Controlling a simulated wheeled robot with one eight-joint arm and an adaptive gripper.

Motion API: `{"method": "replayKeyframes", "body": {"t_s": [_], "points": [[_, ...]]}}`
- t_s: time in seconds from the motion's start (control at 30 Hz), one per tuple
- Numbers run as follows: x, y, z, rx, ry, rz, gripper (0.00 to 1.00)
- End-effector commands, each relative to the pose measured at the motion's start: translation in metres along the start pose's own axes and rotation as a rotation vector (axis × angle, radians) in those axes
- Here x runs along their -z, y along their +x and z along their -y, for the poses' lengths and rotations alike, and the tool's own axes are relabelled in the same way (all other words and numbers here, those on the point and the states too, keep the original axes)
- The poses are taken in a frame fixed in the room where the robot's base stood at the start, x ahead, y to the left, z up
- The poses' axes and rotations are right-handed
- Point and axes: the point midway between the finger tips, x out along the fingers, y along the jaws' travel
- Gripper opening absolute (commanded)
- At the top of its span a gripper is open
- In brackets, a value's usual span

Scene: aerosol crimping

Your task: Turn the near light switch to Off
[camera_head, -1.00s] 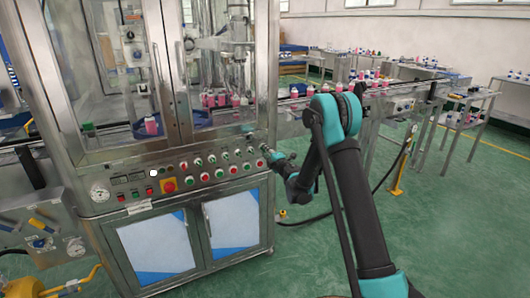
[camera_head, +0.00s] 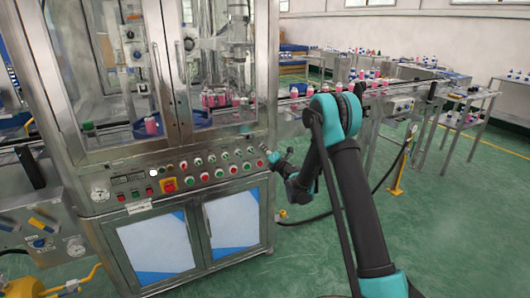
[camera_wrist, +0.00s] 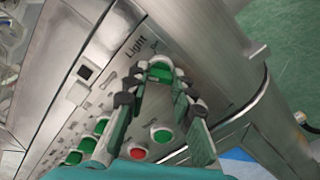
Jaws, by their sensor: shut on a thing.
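The light switch (camera_wrist: 160,69) is a green knob at the end of the control panel, under the printed word "Light", in the wrist view. My gripper (camera_wrist: 159,84) has one finger on each side of this knob and is shut on it. The fingers partly cover the knob, so I cannot tell which way it is turned. In the head view my gripper (camera_head: 266,151) is at the right end of the panel, and the knob it holds is hard to make out there.
Several green and red buttons (camera_head: 219,173) line the panel (camera_head: 130,205) beside the switch. A steel frame post (camera_wrist: 205,35) stands close to the fingers. Green floor is open to the right.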

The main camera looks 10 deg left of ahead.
Motion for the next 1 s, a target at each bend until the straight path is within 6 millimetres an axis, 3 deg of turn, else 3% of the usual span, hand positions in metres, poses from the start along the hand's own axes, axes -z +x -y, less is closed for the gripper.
{"method": "replayKeyframes", "body": {"t_s": [0.33,0.37,0.5,0.83,1.0], "points": [[0.0,-0.001,0.001,0.001,-0.004,0.0,0.0],[0.0,-0.001,0.001,0.001,-0.003,0.0,0.28],[0.0,-0.001,0.0,0.0,-0.003,0.0,0.45],[0.0,-0.002,0.0,0.0,-0.002,0.0,0.45],[-0.001,-0.021,0.0,0.001,-0.002,0.001,0.45]]}}
